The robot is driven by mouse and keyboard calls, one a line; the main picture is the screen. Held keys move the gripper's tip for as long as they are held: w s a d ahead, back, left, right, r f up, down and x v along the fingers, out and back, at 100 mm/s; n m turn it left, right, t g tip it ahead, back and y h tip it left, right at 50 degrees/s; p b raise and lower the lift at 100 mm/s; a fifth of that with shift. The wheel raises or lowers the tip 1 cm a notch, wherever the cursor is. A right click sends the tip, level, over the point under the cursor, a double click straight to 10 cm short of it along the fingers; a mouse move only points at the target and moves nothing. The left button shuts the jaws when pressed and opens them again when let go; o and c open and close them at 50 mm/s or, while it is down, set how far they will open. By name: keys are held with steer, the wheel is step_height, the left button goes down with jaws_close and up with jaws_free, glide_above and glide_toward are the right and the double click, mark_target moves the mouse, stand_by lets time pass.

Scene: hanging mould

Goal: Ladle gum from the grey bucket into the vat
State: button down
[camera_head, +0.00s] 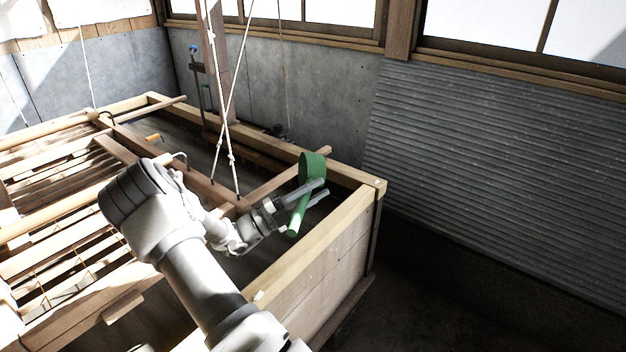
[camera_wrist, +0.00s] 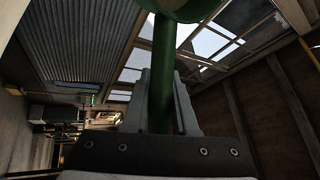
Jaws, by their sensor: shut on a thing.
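A green ladle (camera_head: 311,167) shows in the head view near the vat's right end. My gripper (camera_head: 314,193) is shut on its handle. The ladle is tilted, with its cup at the top and the handle end lower, over the vat. In the wrist view the green handle (camera_wrist: 163,75) runs up between the fingers of my gripper (camera_wrist: 160,100) to the cup (camera_wrist: 180,8) at the top edge. The wooden vat (camera_head: 318,250) lies below, its inside dark. I cannot see what the cup holds. I cannot make out the grey bucket.
A slatted wooden frame (camera_head: 62,240) lies across the vat's left part. Ropes (camera_head: 229,140) hang down to it near my arm. A corrugated wall (camera_head: 490,165) stands beyond the vat. The dark floor at the right is clear.

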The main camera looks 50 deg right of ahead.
steer(key=shift+r+p, duration=0.15)
steer(key=shift+p, duration=0.15)
steer(key=shift+s+d+r+m+t+y+p, duration=0.55)
steer(key=shift+t+y+p, duration=0.7)
steer(key=shift+y+p, duration=1.85)
steer(key=shift+s+d+r+m+t+y+p, duration=0.25)
steer(key=shift+d+t+y+p, duration=0.85)
steer(key=shift+p, duration=3.5)
steer(key=shift+s+d+r+m+t+y+p, duration=0.4)
steer(key=shift+t+y+p, duration=0.95)
steer(key=shift+y+p, duration=2.05)
steer(key=shift+s+h+p, duration=0.1)
steer(key=shift+h+p, duration=0.35)
steer(key=shift+h, duration=0.05)
